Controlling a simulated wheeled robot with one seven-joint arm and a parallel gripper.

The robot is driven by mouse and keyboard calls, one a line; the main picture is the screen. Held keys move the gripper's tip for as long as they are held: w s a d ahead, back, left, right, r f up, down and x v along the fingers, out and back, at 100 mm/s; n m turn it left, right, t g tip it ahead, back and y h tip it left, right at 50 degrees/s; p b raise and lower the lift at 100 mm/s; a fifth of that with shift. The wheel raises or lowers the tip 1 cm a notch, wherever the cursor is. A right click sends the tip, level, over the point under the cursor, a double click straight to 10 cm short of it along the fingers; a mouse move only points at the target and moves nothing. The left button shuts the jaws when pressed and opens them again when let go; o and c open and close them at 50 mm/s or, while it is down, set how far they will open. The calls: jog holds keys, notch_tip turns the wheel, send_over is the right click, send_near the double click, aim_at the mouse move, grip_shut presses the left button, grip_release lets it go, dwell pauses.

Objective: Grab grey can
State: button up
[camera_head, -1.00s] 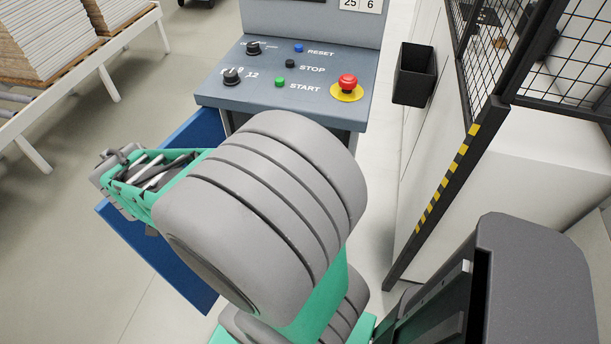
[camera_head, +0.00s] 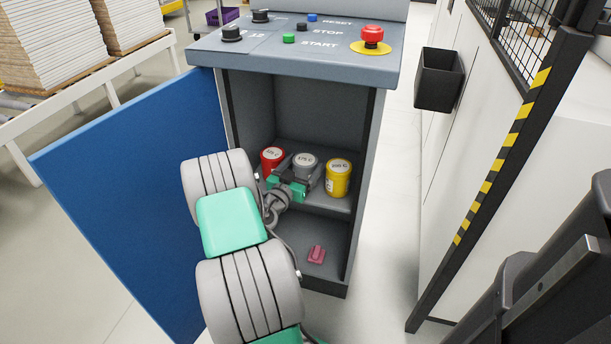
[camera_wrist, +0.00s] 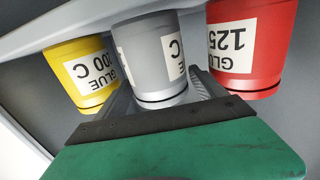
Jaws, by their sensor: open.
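The grey can (camera_head: 305,163) stands on the cabinet shelf between a red can (camera_head: 271,159) and a yellow can (camera_head: 338,177). My gripper (camera_head: 297,172) is at the shelf, its fingers around the sides of the grey can; the jaws are open. In the wrist view the grey can (camera_wrist: 152,62) sits between the fingers, with the yellow can (camera_wrist: 82,75) on the left and the red can (camera_wrist: 250,50) on the right. The wrist view appears upside down. Contact between fingers and can cannot be told.
The blue cabinet door (camera_head: 140,190) stands open on the left. A dark red object (camera_head: 316,255) lies on the cabinet's lower floor. The control panel (camera_head: 300,45) overhangs the shelf. A black bin (camera_head: 438,78) hangs on the right wall.

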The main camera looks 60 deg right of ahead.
aim_at(309, 158)
jog(key=d, duration=0.4)
jog(key=shift+f, duration=0.1)
jog(key=shift+c, duration=0.4)
jog(key=c, duration=1.5)
jog(key=shift+c, duration=0.3)
